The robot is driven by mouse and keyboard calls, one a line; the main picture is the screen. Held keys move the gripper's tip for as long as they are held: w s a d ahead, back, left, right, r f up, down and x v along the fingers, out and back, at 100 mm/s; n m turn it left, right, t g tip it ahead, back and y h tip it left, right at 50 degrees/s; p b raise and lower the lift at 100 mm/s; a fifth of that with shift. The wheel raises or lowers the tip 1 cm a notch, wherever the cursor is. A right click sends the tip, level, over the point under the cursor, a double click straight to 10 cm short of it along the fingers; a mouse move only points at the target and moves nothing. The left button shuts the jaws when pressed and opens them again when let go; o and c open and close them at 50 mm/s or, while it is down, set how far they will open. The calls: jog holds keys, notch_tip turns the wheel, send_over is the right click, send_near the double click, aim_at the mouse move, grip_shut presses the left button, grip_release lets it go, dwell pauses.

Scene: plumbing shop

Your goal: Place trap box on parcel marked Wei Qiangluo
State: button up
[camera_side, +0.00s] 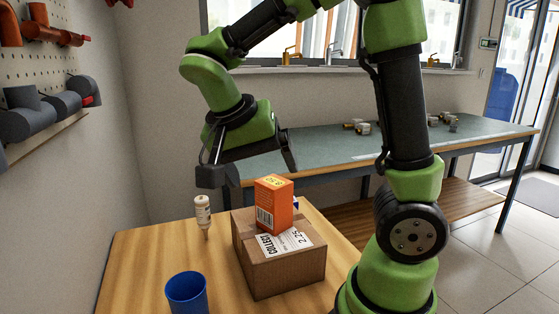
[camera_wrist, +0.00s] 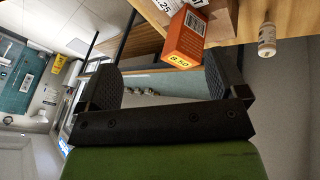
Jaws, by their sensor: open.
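The orange trap box (camera_side: 273,204), with a yellow price sticker and a barcode, stands upright on top of a brown cardboard parcel (camera_side: 290,274). The parcel's white label reads "COLLECT" and "2.25"; I cannot read a name on it. My gripper (camera_side: 250,168) is open and empty, above the box and apart from it. In the wrist view the box (camera_wrist: 184,38) shows near the top, beyond my open gripper (camera_wrist: 165,80), with part of the parcel (camera_wrist: 222,20) behind it.
A white bottle (camera_side: 202,213) stands left of the parcel on the wooden table (camera_side: 135,270). A blue cup (camera_side: 187,292) stands in front. A small blue-and-white thing (camera_side: 296,203) shows partly behind the box. A long workbench (camera_side: 330,150) with small fittings runs behind.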

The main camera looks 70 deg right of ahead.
jog(key=s+a+r+n+t+y, duration=0.4)
jog(key=s+a+n+t+y, duration=0.2)
jog(key=n+t, duration=0.3)
jog(key=shift+s+a+n+y, duration=0.2)
jog(key=shift+s+n+y, duration=0.15)
jog(key=shift+n+y, duration=0.15)
